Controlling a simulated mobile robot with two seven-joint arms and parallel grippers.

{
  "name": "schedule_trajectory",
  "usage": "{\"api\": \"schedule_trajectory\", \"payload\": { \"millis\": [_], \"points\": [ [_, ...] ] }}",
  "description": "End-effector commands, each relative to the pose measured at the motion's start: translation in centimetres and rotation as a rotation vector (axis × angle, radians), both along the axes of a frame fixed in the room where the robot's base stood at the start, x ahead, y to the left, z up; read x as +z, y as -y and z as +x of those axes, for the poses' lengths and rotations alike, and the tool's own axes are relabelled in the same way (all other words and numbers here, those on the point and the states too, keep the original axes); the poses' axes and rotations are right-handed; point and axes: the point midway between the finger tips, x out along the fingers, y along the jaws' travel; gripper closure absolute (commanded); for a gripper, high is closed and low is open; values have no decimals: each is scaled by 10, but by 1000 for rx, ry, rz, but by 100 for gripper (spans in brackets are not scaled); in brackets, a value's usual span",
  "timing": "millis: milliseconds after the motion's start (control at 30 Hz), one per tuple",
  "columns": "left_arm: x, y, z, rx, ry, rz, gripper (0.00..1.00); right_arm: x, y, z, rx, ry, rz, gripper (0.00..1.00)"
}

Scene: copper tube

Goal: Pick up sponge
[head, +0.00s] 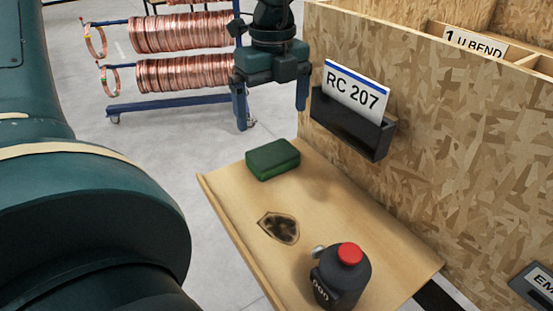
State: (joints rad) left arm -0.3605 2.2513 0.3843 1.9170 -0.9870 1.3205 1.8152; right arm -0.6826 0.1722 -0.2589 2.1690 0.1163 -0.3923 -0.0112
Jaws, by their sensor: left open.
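A green sponge (272,159) lies on a light wooden shelf (345,211), near its far left corner. My left gripper (272,108) is open, with its two blue fingers pointing down and spread apart. It hangs above the sponge in the picture, with nothing between the fingers. The fingertips are clear of the sponge. My right gripper is not in view.
A dark bottle (341,279) with a red cap stands at the shelf's near end. A dark stain (279,228) marks the shelf. A chipboard wall (440,150) carries a black holder (350,124) with an "RC 207" card. A rack of copper coils (185,74) stands behind.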

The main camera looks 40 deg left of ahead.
Motion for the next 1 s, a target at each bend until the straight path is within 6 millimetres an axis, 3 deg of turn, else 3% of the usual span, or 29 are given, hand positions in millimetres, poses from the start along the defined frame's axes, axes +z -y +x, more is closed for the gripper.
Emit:
{"api": "schedule_trajectory", "payload": {
  "millis": [100, 367, 667, 1000],
  "points": [
    [-22, 0, -1, -1, -3, -3, 0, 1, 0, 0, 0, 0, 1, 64],
    [-43, 0, -1, 0, -1, -4, 0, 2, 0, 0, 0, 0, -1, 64],
    [-85, 0, -2, 0, -1, -5, 0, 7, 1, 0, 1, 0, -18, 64],
    [-92, 0, -2, 0, 3, -4, 2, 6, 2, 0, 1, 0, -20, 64]
  ]
}}
